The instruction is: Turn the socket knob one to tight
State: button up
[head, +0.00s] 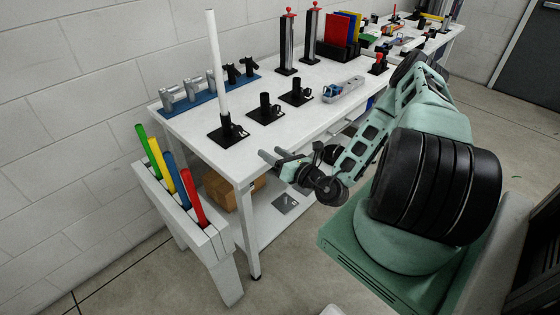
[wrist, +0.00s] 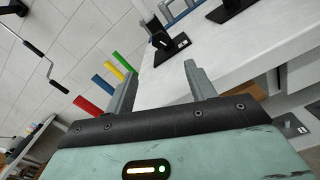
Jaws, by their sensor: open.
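Three black sockets on square base plates stand in a row near the table's front edge in the head view. The left socket (head: 227,127) holds a tall white tube (head: 216,70) upright. The middle socket (head: 265,107) and the right socket (head: 297,89) are empty, each with a small knob at its side. The knobs' settings are too small to read. My gripper (head: 272,154) is open and empty, off the table's front edge, below and right of the left socket. In the wrist view a black socket (wrist: 166,45) shows beyond the open fingers of my gripper (wrist: 158,74), apart from them.
The white table (head: 170,128) has a blue rack of grey clamps (head: 185,95) at the left. A white holder (head: 205,243) with coloured rods stands beside it. Black posts (head: 287,45), coloured panels (head: 342,32) and a grey fixture (head: 343,89) stand farther right.

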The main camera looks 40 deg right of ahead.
aim_at(237, 131)
jog(key=i+j+z, duration=0.1)
jog(key=j+z, duration=1.05)
jog(key=j, duration=0.1)
